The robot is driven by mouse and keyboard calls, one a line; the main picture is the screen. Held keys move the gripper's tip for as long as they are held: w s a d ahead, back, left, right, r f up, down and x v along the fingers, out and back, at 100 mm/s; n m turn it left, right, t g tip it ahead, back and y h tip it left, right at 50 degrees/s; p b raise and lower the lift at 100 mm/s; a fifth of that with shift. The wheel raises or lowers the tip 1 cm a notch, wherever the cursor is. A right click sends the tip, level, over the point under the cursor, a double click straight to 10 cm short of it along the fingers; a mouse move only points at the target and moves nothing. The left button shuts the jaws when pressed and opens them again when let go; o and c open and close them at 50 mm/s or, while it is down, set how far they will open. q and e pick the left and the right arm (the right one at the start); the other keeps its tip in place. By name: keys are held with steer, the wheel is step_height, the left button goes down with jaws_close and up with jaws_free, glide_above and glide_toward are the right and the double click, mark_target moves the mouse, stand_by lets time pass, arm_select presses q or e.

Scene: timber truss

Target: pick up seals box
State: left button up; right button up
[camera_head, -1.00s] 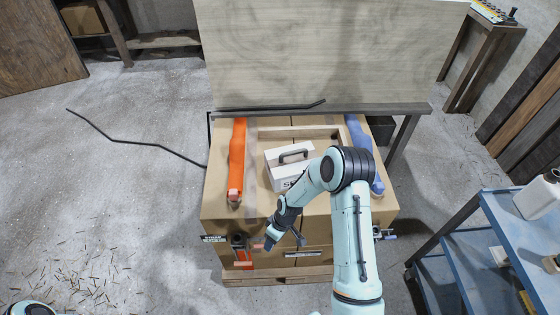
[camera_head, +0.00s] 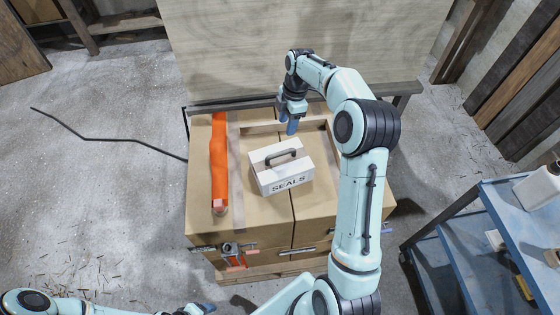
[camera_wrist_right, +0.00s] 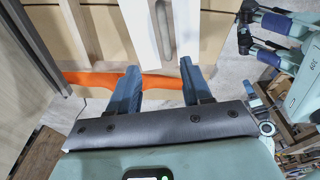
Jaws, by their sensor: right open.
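The seals box (camera_head: 283,181) is white with a black handle (camera_head: 280,156) on top and "SEALS" on its front. It stands upright on the cardboard-covered stack. In the right wrist view its white top (camera_wrist_right: 140,22) and dark handle (camera_wrist_right: 163,28) lie beyond my fingers. My right gripper (camera_head: 290,127) is open and empty, fingers pointing down, above and behind the box, apart from the handle. Its two blue fingers (camera_wrist_right: 157,85) are spread in the wrist view. My left gripper (camera_head: 203,308) is at the bottom edge; its fingers look spread in the wrist view (camera_wrist_right: 247,28).
A large timber panel (camera_head: 300,50) stands behind. An orange clamp (camera_head: 232,250) is at the front edge. A blue cart (camera_head: 500,250) stands at the right.

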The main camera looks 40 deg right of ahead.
glide_above(281, 152)
steer(key=d, duration=0.2)
steer(key=f, duration=0.6)
steer(key=shift+w+a+f, duration=0.1)
steer(key=shift+a+f, duration=0.15)
steer(key=f, duration=0.2)
steer(key=a+f, duration=0.1)
steer(key=f, duration=0.1)
steer(key=shift+s+a, duration=0.1)
steer(key=shift+s, duration=0.1)
steer(key=shift+w+f, duration=0.1)
steer(key=shift+f, duration=0.5)
steer(key=shift+f, duration=0.25)
steer(key=shift+c, duration=0.3)
jaws_close()
